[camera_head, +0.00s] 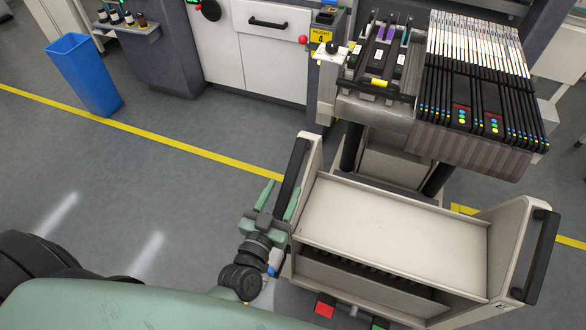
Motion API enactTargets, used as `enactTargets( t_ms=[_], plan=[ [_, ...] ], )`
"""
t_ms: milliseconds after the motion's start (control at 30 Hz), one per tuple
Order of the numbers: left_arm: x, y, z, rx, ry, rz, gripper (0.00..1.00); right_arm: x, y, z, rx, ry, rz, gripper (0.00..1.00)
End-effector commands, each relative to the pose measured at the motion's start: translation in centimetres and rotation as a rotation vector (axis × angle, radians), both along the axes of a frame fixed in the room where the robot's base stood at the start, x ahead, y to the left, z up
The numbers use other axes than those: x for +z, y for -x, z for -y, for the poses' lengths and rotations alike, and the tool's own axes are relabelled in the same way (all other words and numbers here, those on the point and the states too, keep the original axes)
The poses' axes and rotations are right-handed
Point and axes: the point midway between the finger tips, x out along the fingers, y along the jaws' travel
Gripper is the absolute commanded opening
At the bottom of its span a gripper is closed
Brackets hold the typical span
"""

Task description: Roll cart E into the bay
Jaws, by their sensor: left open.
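A cream cart (395,222) with a flat top stands in front of the machine; no letter E is readable on it. It has a black handle (293,172) on its left side and another (535,255) on its right side. My left gripper (276,200) is open, its green fingers on either side of the lower part of the left handle. Whether they touch it I cannot tell. Below the cart's front are a red pedal (324,306) and a green pedal (379,323). The bay appears to be behind the cart, under the feeder bank, largely hidden. My right gripper is out of view.
A yellow floor line (150,134) runs across behind the cart. A blue bin (85,75) stands at the upper left. The grey floor at left is clear.

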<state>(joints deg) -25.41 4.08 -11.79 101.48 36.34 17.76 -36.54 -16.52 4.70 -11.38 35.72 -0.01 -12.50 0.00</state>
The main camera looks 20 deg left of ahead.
Motion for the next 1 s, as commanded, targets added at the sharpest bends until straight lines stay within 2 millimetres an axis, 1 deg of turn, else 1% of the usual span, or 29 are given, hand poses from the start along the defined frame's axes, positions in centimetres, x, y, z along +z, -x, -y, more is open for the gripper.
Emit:
enactTargets(
  t_ms=[33, 100, 200, 300, 400, 533, 700, 767, 800, 867, 900, 1000],
  plan=[
    [0.3, -1.1, 0.0, 0.001, 0.001, 0.004, 0.51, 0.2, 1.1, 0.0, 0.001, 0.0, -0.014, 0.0],
    [0.2, -2.2, 0.0, 0.001, 0.002, 0.003, 0.51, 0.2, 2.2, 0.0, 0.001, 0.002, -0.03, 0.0],
    [0.2, -3.7, 0.1, 0.001, 0.001, 0.002, 0.51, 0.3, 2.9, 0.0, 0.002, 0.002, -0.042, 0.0],
    [0.1, -4.9, 0.1, 0.001, 0.001, 0.001, 0.51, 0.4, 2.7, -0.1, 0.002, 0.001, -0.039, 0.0],
    [0.1, -5.5, 0.2, 0.001, 0.001, 0.0, 0.51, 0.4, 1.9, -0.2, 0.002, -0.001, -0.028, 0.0],
    [0.0, -5.8, 0.2, 0.001, 0.001, 0.0, 0.51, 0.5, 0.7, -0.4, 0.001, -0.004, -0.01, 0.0],
    [0.0, -5.8, 0.2, 0.001, 0.001, 0.0, 0.51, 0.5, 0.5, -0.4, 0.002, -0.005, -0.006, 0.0],
    [0.0, -5.7, 0.2, 0.0, 0.001, 0.0, 0.34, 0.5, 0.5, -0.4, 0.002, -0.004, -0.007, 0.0],
    [0.0, -5.7, 0.2, 0.0, 0.001, 0.0, 0.23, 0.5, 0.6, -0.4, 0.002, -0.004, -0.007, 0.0],
    [0.0, -5.7, 0.2, 0.0, 0.001, 0.0, 0.06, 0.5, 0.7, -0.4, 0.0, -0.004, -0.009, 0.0],
    [0.0, -5.7, 0.2, 0.0, 0.001, 0.0, 0.0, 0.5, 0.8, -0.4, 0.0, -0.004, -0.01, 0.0],
    [0.0, -5.7, 0.2, 0.0, 0.001, 0.0, 0.0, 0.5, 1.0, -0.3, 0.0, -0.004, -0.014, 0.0]
  ],
)
